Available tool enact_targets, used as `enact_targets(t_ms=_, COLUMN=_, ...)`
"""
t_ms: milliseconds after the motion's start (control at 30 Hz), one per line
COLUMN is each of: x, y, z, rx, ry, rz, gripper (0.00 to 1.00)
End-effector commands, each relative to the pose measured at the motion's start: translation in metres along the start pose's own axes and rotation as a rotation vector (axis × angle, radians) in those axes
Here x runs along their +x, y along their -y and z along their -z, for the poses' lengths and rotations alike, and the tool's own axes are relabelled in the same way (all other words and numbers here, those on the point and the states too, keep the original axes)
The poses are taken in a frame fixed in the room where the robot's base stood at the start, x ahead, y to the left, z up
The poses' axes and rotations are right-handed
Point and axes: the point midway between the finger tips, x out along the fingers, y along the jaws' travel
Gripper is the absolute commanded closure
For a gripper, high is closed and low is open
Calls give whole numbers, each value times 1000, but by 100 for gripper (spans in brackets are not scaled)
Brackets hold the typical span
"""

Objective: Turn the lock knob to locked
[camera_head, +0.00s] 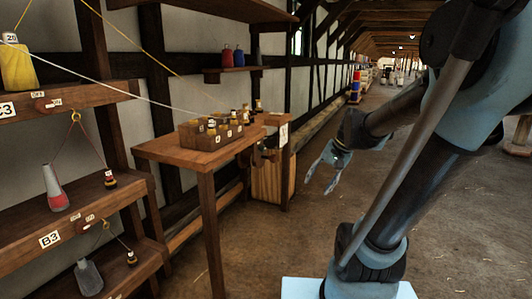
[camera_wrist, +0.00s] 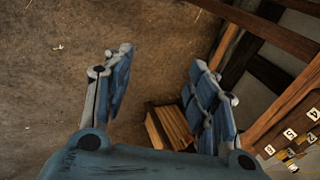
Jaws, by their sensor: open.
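My gripper (camera_head: 318,186) is open and empty over the bare floor, right of the wooden table. In the wrist view its two fingers stand wide apart with nothing between them (camera_wrist: 163,72). I cannot make out a lock knob for certain. Small reddish fittings with tags sit on the left shelf edges, one beside the C3 label (camera_head: 48,104) and one above the B3 label (camera_head: 84,222). They are too small to read. All are well away from my gripper.
A wooden table (camera_head: 172,151) holds a box of several labelled pieces (camera_head: 212,134). A pale wooden crate (camera_head: 268,182) stands behind it; it also shows in the wrist view (camera_wrist: 160,128). Shelves line the left wall. Open floor (camera_head: 270,265) lies in front and down the hall.

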Motion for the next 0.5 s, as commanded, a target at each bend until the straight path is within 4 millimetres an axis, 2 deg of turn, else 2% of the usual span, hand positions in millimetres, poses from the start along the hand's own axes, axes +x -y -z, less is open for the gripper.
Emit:
enact_targets(t_ms=100, x=2, y=26, z=29, rx=79, ry=17, rz=67, gripper=48)
enact_targets(t_ms=500, x=18, y=101, z=122, rx=348, ry=105, rz=288, gripper=48)
